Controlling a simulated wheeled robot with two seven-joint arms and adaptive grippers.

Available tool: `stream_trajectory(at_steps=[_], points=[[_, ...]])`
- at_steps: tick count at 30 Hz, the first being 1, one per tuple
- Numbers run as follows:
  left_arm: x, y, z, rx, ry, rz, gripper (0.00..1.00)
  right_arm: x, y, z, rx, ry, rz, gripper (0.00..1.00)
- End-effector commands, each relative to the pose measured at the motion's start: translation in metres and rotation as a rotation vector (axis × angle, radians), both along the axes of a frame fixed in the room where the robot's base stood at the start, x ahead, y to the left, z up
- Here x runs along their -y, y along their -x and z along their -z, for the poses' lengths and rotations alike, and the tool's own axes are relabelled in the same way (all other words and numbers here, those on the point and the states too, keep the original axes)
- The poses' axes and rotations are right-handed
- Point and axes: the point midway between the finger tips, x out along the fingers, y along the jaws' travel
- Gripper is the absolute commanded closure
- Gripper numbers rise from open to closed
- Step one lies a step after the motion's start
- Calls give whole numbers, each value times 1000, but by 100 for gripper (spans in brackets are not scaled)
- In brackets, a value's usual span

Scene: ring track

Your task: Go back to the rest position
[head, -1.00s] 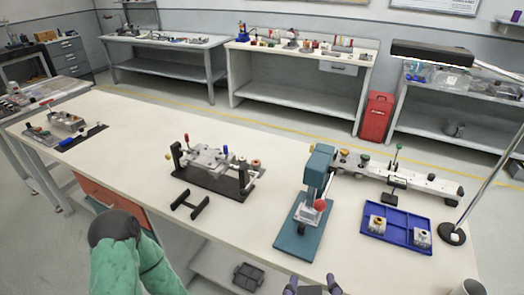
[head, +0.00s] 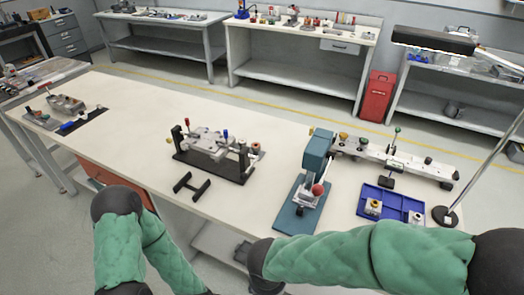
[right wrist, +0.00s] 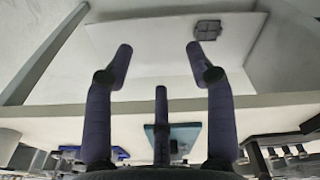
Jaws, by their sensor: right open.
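The right hand is off the front of the bench, not touching anything visible. My left arm in its green sleeve shows at the lower left of the head view, folded downward; its gripper is out of frame.
A long white workbench (head: 120,120) fills the middle. A clamp fixture (head: 215,150), black bracket (head: 191,186), teal press (head: 308,185) and blue tray (head: 390,198) stand on it. A dark tray (right wrist: 207,30) lies on the shelf below. A lamp pole rises at the right.

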Motion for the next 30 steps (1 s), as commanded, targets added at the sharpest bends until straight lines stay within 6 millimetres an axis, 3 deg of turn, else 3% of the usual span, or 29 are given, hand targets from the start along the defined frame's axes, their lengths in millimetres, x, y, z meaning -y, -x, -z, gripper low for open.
stream_trajectory(at_steps=[3, 11, 21, 25, 30], points=[[0, 0, -8, 0, 0, 0, 53, 1, -4, 37, -107, -78, 0, 44], [0, 0, -20, 0, 0, 0, 53, 10, -14, 112, -205, -280, 43, 44], [0, 0, -36, 0, 0, 0, 53, 54, -14, 202, -147, -410, 179, 44], [0, 0, -39, 0, 0, 0, 53, 71, -9, 224, -117, -406, 213, 44], [0, 0, -40, 0, 0, 0, 53, 81, -5, 237, -95, -395, 230, 44]])
